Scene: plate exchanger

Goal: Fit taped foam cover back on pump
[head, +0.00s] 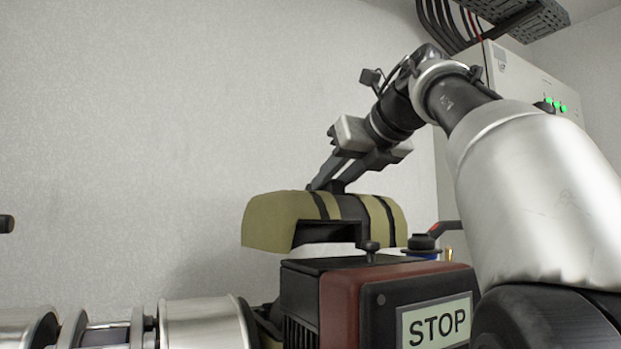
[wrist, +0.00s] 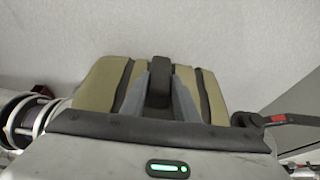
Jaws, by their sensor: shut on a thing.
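The foam cover (head: 275,221) is a khaki, arched shell with dark tape bands. My gripper (head: 325,186) is above it, shut on a dark handle or strap on its top. In the wrist view the cover (wrist: 103,88) fills the middle, and my gripper's fingers (wrist: 158,95) stand on both sides of the dark strap (wrist: 159,72). In the head view the cover is up behind the red and black box, with its hollow underside showing.
The red and black box (head: 345,285) with a STOP sign (head: 437,322) stands in front of the cover. Silver insulated piping (head: 205,322) runs at lower left. A red-handled lever (head: 443,228) is close to the cover's right. A grey cabinet (head: 510,75) stands at right.

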